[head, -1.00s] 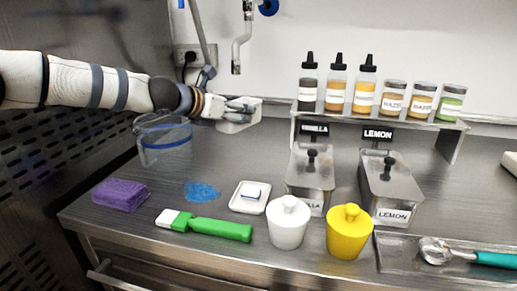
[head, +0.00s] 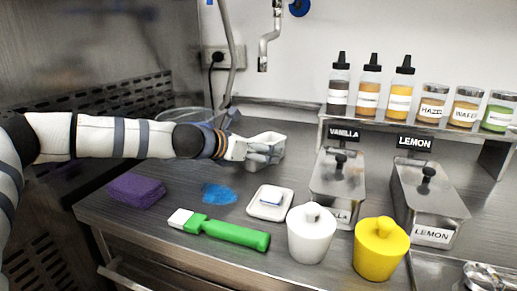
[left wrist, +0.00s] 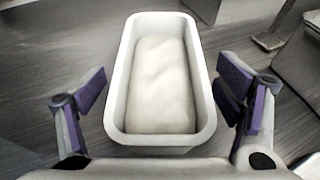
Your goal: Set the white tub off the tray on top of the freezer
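The white tub (head: 267,148) is an open oblong container with pale contents. It appears to stand on the steel freezer top (head: 300,118), left of the vanilla pan. My left gripper (head: 250,150) is at its left side. In the left wrist view, the tub (left wrist: 162,85) lies between the spread purple-padded fingers of the left gripper (left wrist: 165,92). Gaps show on both sides, so the gripper is open around it. A steel tray (head: 425,270) is partly visible at the lower right, with a scoop on it. My right gripper is out of view.
Vanilla (head: 338,175) and lemon (head: 428,190) pans stand right, before a bottle shelf (head: 400,126). A clear jug (head: 183,115) is behind my arm.

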